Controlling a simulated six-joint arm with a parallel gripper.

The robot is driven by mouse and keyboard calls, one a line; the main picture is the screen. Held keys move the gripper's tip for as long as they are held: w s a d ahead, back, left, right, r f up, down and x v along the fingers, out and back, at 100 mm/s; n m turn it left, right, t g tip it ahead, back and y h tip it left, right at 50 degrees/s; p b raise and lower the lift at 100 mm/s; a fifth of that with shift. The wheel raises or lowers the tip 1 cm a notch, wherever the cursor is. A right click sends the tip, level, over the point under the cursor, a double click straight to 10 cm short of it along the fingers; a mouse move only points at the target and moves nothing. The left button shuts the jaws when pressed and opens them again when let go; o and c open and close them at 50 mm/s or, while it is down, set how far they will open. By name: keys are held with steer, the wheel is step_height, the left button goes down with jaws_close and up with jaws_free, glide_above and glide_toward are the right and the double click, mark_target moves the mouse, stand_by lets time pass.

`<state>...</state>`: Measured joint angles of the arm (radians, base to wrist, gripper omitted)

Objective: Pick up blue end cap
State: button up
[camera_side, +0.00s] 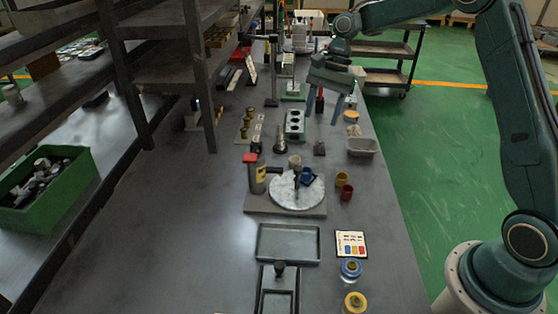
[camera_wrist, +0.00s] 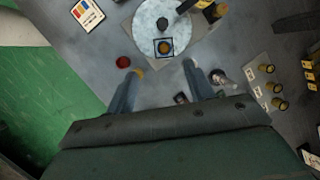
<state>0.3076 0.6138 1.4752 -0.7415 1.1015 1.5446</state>
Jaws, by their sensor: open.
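A small blue part (camera_side: 308,176) sits on the round pale disc (camera_side: 285,196) in the side view. My gripper (camera_side: 322,116) is open and empty, high over the bench and farther back than the disc. In the wrist view its fingertips (camera_wrist: 163,68) are spread, with the blue part just beyond the gap between them.
A grey tray (camera_side: 288,243), a colour card (camera_side: 351,244) and blue and yellow round pieces (camera_side: 350,269) are nearer the camera. The bench's left front is clear.

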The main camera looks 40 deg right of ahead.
steer(key=shift+m+g, duration=0.3)
steer(key=shift+m, duration=0.4)
steer(key=f, duration=0.1)
steer(key=w+d+f, duration=0.1)
steer(key=f, duration=0.1)
steer(key=shift+w+d+f, duration=0.2)
steer(key=shift+d+f, duration=0.05)
steer(key=shift+f, duration=0.15)
glide_toward(304, 179)
steer(key=shift+d+f, duration=0.3)
steer(key=shift+f, duration=0.05)
steer(key=shift+a+f, duration=0.1)
steer(key=shift+f, duration=0.25)
steer(key=shift+f, duration=0.15)
steer(key=shift+x, duration=2.5)
steer(key=shift+w, duration=0.15)
steer(key=c, duration=1.1)
